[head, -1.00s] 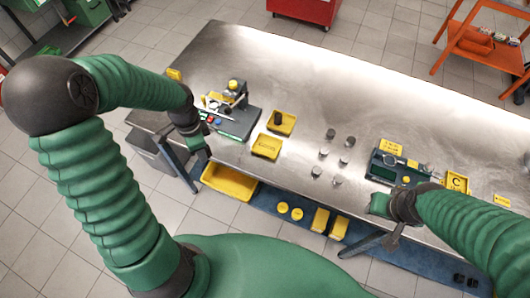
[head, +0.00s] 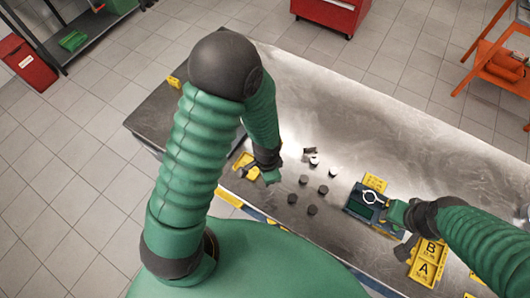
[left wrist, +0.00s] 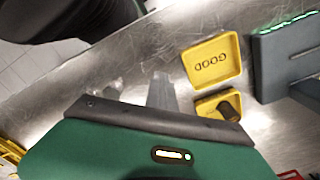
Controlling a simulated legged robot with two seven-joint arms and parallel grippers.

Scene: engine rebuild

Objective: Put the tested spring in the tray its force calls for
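My left gripper (head: 270,177) hangs over the bench between a partly hidden yellow tray (head: 241,162) and several small dark cylinders (head: 303,180). A finger of it shows in the left wrist view (left wrist: 160,90); its opening is unclear. My right gripper (head: 389,213) is at the near right corner of a dark test device (head: 355,206) with a pale ring (head: 370,197) on it. Its fingers are too small to read. Yellow trays marked A (head: 425,269) and B (head: 431,248) lie right of it. I cannot tell which piece is the tested spring.
In the left wrist view, a yellow tray marked GOOD (left wrist: 211,61) lies beside another yellow tray (left wrist: 204,107) holding a dark cylinder (left wrist: 227,110). A grey device (left wrist: 281,55) stands to their right. The bench's back is clear.

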